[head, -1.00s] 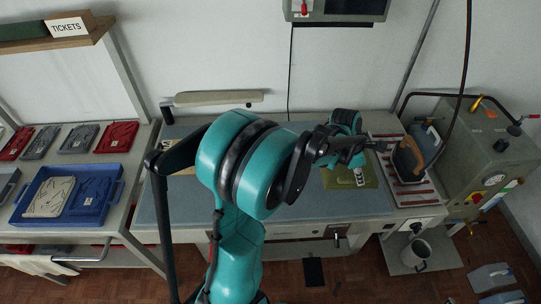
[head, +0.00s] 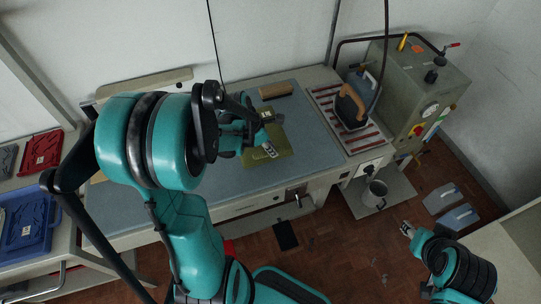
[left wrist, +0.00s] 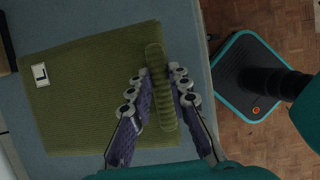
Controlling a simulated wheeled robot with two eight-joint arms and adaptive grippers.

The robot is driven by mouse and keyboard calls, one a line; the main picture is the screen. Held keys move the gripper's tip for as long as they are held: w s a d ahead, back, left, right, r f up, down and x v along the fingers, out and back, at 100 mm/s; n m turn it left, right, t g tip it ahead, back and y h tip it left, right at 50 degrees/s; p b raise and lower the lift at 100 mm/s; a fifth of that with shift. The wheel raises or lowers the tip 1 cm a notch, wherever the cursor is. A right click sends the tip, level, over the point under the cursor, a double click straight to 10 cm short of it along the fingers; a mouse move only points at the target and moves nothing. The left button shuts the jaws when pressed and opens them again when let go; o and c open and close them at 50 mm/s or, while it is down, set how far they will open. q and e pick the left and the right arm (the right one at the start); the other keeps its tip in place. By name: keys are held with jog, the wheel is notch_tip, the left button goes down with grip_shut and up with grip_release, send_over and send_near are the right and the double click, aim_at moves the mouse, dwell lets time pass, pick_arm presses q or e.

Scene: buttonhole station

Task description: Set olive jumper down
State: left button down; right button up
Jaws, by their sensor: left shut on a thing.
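The olive jumper (head: 281,138) lies folded on the blue-grey table mat. It also shows in the left wrist view (left wrist: 80,110), flat, with a white label marked L (left wrist: 40,74) near its left edge. My left gripper (left wrist: 158,84) is shut on a thick olive roll (left wrist: 156,70) of the jumper along its right side. In the head view the fingers of my left gripper (head: 268,150) are low over the jumper, and my left wrist hides part of it. My right gripper (head: 408,229) is away over the floor; its fingers are too small to read.
The blue-grey mat (head: 310,135) has free room right of the jumper. A brown block (head: 275,91) sits behind it. An iron (head: 350,105) stands on a striped rest at the right, beside a grey-green machine (head: 420,85). A blue tray (head: 30,225) is far left.

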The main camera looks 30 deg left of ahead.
pick_arm(q)
notch_tip(320, 180, down, 4)
jog(key=shift+f+b, duration=0.1)
jog(key=shift+b, duration=0.65)
jog(key=c, duration=1.4)
grip_release()
